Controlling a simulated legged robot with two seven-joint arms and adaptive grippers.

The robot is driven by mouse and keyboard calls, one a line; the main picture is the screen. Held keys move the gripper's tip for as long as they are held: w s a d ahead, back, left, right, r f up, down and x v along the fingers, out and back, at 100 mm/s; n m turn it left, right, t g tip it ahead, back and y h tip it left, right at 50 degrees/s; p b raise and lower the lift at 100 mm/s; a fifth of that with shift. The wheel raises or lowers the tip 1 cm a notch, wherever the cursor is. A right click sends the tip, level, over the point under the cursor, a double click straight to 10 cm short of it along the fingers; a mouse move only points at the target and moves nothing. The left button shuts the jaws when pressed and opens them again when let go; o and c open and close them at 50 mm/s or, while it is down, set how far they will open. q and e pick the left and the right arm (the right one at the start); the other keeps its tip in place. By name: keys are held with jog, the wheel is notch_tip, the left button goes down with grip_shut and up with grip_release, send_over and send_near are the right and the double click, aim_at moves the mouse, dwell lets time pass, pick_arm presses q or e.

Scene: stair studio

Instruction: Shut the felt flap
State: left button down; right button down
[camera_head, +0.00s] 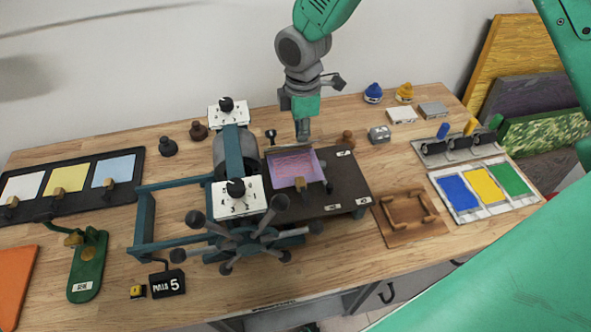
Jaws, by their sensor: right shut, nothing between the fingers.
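A press with a grey roller (222,150), teal frame and spoked handwheel (245,236) stands mid-table. Its dark bed (345,185) extends to the right of the roller. A pink-purple sheet (292,165) lies on the bed beside the roller, with a small gold knob at its front edge. I cannot tell for certain which part is the felt flap; no separate raised flap is clear. My right gripper (303,134) comes down from the top, shut and empty, just above and behind the sheet and apparently not touching it. My left gripper is not in view.
A wooden tray (408,215) and a palette of blue, yellow and green (485,190) lie right of the press. Dark knobs (168,146) stand behind left, a dark rack of coloured sheets (75,182) lies far left. A small sign (167,283) stands in front.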

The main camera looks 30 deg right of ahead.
aim_at(303, 171)
jog(key=shift+s+a+f, duration=0.3)
jog(key=shift+s+a, duration=0.25)
jog(key=shift+a, duration=0.1)
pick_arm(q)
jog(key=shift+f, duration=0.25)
pick_arm(e)
jog(key=shift+s+d+f, duration=0.2)
jog(key=shift+s+f, duration=0.15)
jog(key=shift+f, duration=0.1)
jog(key=shift+s+d+f, duration=0.15)
jog(key=shift+s+f, duration=0.15)
jog(key=shift+f, duration=0.15)
jog(key=shift+s+a+f+b, duration=0.4)
jog(key=shift+a+f+b, duration=0.1)
jog(key=shift+f, duration=0.15)
jog(key=shift+s+f, duration=0.15)
jog(key=shift+f, duration=0.25)
jog(key=shift+d+f, duration=0.2)
jog(key=shift+f, duration=0.25)
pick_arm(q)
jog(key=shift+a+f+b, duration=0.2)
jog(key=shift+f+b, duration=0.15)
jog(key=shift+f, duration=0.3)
pick_arm(e)
jog(key=shift+s+f, duration=0.1)
jog(key=shift+f, duration=0.2)
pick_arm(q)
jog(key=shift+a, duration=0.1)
pick_arm(e)
jog(key=shift+a, duration=0.15)
